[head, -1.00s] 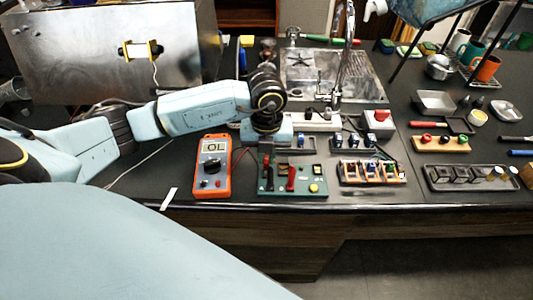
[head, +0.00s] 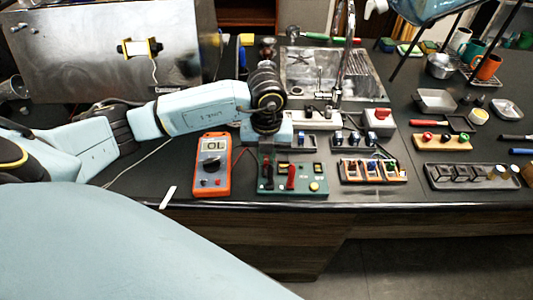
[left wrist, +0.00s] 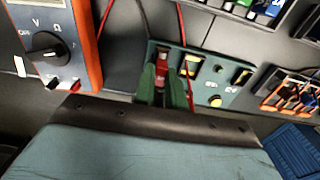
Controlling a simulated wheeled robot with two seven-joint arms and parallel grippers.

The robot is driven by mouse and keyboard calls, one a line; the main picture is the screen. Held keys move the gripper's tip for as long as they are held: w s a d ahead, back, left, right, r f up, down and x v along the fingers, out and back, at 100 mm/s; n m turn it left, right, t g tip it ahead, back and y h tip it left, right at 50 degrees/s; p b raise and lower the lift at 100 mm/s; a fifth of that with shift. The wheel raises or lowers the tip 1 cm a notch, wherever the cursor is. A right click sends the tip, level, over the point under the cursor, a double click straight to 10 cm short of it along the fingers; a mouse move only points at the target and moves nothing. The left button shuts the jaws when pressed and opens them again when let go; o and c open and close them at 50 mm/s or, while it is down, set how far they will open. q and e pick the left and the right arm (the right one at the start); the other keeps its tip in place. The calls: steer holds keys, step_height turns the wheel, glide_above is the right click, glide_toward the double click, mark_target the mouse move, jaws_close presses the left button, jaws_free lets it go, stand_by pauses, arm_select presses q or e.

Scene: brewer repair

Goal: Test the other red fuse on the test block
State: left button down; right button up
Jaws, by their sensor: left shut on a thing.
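The green test block (head: 306,190) lies near the front edge of the bench, with a red lever-like part (head: 291,177) and a yellow button (head: 314,186). My left gripper (head: 267,170) points down over its left part. In the left wrist view its green fingers (left wrist: 165,88) are shut on a small red piece (left wrist: 162,64), which looks like a red fuse. The fingers hide most of it, so I cannot tell whether it touches the contacts. The orange multimeter (head: 212,165) stands left of the block; its small display is hard to read. My right gripper is not in view.
A rack of coloured parts (head: 372,171) sits right of the block, with a grey tray (head: 472,177) farther right. Behind are a red-button box (head: 378,121) and the sink (head: 325,72). A white strip (head: 168,197) lies at the front edge.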

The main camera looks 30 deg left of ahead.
arm_select(q)
steer(key=shift+f, duration=0.25)
stand_by(0.8)
stand_by(2.1)
steer(key=shift+r+p, duration=1.7)
steer(key=shift+r, duration=0.85)
